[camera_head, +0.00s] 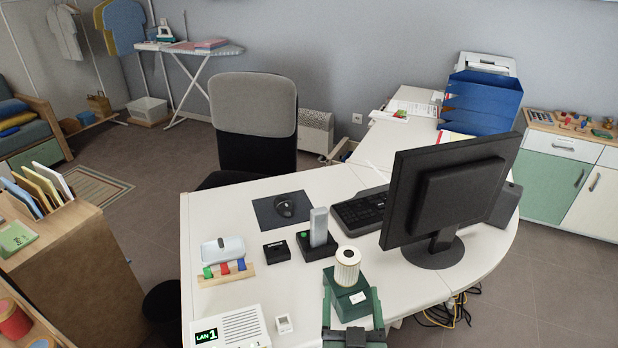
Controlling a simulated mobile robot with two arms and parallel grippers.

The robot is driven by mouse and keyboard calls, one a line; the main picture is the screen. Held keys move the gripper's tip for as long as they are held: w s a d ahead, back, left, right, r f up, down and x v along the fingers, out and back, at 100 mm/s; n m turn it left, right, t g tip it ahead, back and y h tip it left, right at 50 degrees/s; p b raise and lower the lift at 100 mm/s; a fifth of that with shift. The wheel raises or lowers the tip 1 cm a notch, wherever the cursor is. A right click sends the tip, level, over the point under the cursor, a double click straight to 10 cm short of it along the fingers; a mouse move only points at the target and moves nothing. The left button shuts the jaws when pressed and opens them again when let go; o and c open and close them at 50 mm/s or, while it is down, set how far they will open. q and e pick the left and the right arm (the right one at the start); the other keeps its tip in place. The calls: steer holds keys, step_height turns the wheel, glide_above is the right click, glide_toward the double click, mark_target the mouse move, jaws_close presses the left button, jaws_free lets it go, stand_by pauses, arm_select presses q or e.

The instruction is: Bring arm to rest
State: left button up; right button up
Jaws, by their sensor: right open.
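My right gripper (352,303) reaches in from the bottom edge over the white desk (210,231). It is open, with one dark green finger on each side of a green box-shaped holder (346,289). I cannot tell whether either finger touches the holder. A cream cylinder with a dark hole in its top (347,267) stands upright on the holder. My left gripper is not in view.
A black monitor (450,190), keyboard (362,209), handset in its black base (318,231), colored blocks on a wooden strip (226,272) and white LAN box (232,329) surround the gripper on the desk. An office chair (253,110) stands behind it.

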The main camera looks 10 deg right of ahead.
steer(key=s+a+r+n+t+y, duration=0.1)
steer(key=a+r+n+t+y, duration=0.25)
steer(key=a+r+y, duration=0.4)
steer(key=s+a+f+n+g+y, duration=0.4)
steer(key=s+a+n+g+y, duration=0.25)
steer(key=g, duration=0.25)
steer(key=s+d+f+m+g+h, duration=0.3)
steer(key=s+d+f+g+h, duration=0.25)
steer(key=d, duration=0.45)
steer(key=s+d+f+m+g+h, duration=0.3)
steer(key=s+d+f+h, duration=0.2)
steer(key=s+d+f, duration=0.35)
step_height(320, 180, down, 26)
steer(key=d+r+g, duration=0.1)
steer(key=s+d+f+g, duration=0.1)
steer(key=s+d+f, duration=0.2)
steer(key=s+f, duration=1.4)
steer(key=shift+s+d+f+n+g, duration=0.15)
steer(key=shift+s+f+n+g, duration=0.15)
steer(key=shift+f, duration=0.1)
